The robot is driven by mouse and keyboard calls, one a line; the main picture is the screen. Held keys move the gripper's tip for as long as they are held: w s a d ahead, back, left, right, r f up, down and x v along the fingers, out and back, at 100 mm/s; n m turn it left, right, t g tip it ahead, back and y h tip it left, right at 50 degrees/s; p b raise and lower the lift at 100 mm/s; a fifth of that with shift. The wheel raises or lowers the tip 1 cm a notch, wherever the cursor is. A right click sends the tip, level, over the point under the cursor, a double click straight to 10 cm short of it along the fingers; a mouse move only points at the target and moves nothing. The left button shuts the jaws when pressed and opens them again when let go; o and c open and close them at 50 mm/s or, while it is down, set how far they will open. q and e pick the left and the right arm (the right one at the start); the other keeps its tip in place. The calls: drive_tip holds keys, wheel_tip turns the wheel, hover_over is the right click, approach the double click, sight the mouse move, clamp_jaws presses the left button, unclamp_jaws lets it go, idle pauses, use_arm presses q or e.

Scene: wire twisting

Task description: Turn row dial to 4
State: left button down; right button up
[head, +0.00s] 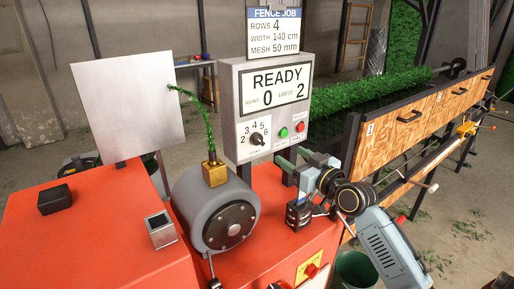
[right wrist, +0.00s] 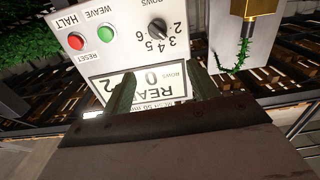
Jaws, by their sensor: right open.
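The row dial (head: 258,138) is a small dark knob on the front of the grey control box (head: 231,145), with the numbers 2 to 6 printed around it. I cannot tell clearly which number it points at. The display (head: 275,87) above reads READY, rows 0 and a 2 at its right. My right gripper (head: 297,160) is open and empty, below and right of the dial, apart from it. In the right wrist view the dial (right wrist: 157,27) shows upside down beyond my open fingers (right wrist: 160,88). My left gripper is out of view.
Green (head: 283,132) and red (head: 300,127) buttons sit right of the dial. A job sign (head: 274,32) above reads rows 4, width 140 cm, mesh 50 mm. A brass block (head: 214,174) with green wire (head: 207,118) stands left of the box, above a grey drum (head: 198,208).

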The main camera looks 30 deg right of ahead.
sight(261, 141)
drive_tip(key=w, duration=0.4)
drive_tip(key=w+f, duration=0.1)
drive_tip(key=w, duration=0.4)
drive_tip(key=w+a, duration=0.1)
drive_tip(key=w, duration=0.3)
drive_tip(key=shift+w+f, duration=0.2)
drive_tip(key=shift+f, duration=0.1)
drive_tip(key=shift+w, duration=0.5)
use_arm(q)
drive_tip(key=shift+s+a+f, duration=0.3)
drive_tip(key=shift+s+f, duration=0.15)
use_arm(e)
drive_tip(key=shift+c, duration=0.3)
drive_tip(key=c, duration=0.9)
